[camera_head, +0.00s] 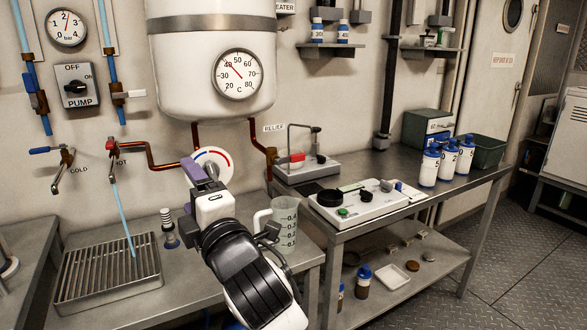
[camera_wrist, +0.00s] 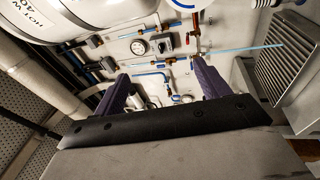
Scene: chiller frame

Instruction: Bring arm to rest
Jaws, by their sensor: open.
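My gripper (camera_head: 203,172) is raised above the front bench, in front of the round dial (camera_head: 213,165) with red and blue marks under the tank. In the wrist view, the two purple fingers of my gripper (camera_wrist: 162,90) stand wide apart with nothing between them. In the head view the fingers overlap the dial; I cannot tell whether they touch it. My arm reaches up from the bottom of the picture and hides part of the bench.
A clear measuring jug (camera_head: 284,222) stands just right of my arm. A blue stream runs from the HOT tap (camera_head: 113,152) into the drain grate (camera_head: 110,272). The white tank (camera_head: 210,60) hangs above. A bench (camera_head: 440,195) with instruments and bottles (camera_head: 430,165) is at right.

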